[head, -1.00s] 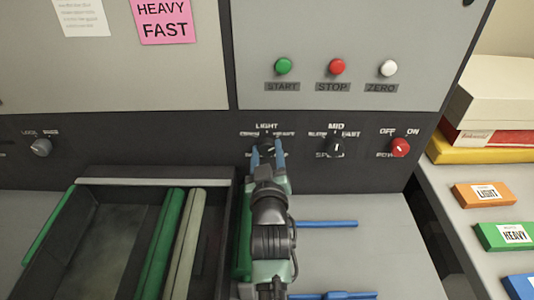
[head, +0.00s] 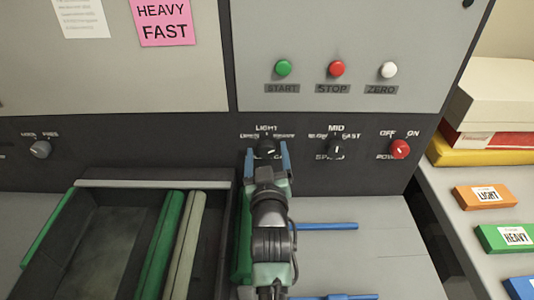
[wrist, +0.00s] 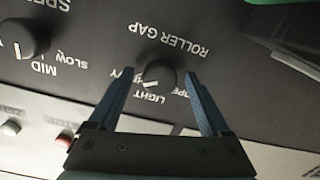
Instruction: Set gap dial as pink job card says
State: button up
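The pink job card (head: 164,21) on the upper panel reads HEAVY FAST. The gap dial (head: 266,147) is a black knob under the label LIGHT; the wrist view shows it (wrist: 158,73) with ROLLER GAP, LIGHT and a partly hidden label ending like HEAVY. Its pale mark points toward the HEAVY side, with the exact setting hard to read. My gripper (head: 267,154) is open, its blue fingers on either side of the dial with visible gaps, as the wrist view also shows (wrist: 159,80).
The speed dial (head: 336,149) and red power knob (head: 400,148) are to the right. START (head: 283,67), STOP (head: 337,68) and ZERO (head: 389,69) buttons sit above. A dark tray (head: 82,238) with rollers lies left of my arm. Orange (head: 485,195) and green blocks (head: 505,237) lie far right.

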jog(key=shift+s, duration=0.1)
jog(key=s+b, duration=0.2)
jog(key=s, duration=1)
jog(key=shift+s+d+r, duration=0.2)
jog(key=shift+s+r, duration=0.1)
jog(key=shift+s, duration=0.1)
